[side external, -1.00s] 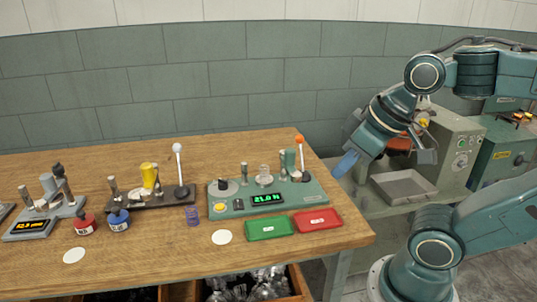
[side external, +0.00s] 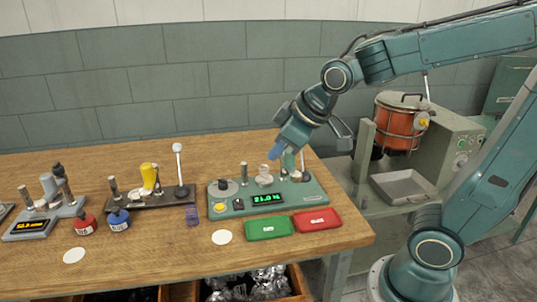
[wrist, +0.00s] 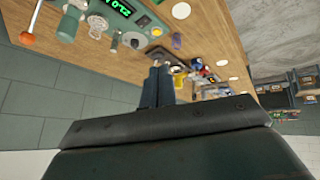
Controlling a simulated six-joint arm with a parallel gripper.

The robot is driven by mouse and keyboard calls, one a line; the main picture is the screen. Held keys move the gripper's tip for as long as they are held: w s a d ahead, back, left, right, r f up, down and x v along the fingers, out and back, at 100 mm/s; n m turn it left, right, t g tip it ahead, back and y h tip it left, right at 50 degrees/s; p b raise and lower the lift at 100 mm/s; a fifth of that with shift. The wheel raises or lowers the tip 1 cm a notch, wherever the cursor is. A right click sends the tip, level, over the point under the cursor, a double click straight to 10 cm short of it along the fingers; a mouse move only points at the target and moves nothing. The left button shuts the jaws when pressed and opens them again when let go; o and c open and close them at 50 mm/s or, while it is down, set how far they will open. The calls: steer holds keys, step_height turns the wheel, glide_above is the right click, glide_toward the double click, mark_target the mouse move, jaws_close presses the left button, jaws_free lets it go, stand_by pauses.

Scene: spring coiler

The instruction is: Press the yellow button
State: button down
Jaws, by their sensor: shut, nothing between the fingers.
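The yellow button (side external: 221,208) is a small round cap at the front left corner of the green coiler (side external: 290,202), which has a green-lit display. In the wrist view the yellow button (wrist: 157,31) shows near the top, beyond the fingertips. My gripper (side external: 274,154) is shut and empty, tilted down to the left, above the back right part of the coiler. It is well apart from the button. In the wrist view my gripper (wrist: 159,66) has its fingers together. It hides part of the coiler's lever in the side view.
The orange lever knob (wrist: 27,38) and posts stand up from the coiler. Green (side external: 269,227) and red (side external: 316,219) trays lie in front of it. A black machine (side external: 150,199) with a white-knobbed lever stands left. A purple spring (side external: 192,214) lies between them.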

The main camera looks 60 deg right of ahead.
steer(key=w+f+n+t, duration=0.15)
steer(key=w+f, duration=0.25)
steer(key=w, duration=0.6)
steer(key=n, duration=0.4)
glide_above(223, 208)
step_height(223, 208, down, 8)
steer(key=shift+t, duration=0.35)
steer(key=shift+w+r, duration=0.1)
steer(key=shift+r, duration=0.05)
steer(key=shift+f, duration=0.25)
steer(key=shift+f, duration=4.15)
steer(key=shift+f, duration=0.15)
steer(key=shift+f, duration=0.3)
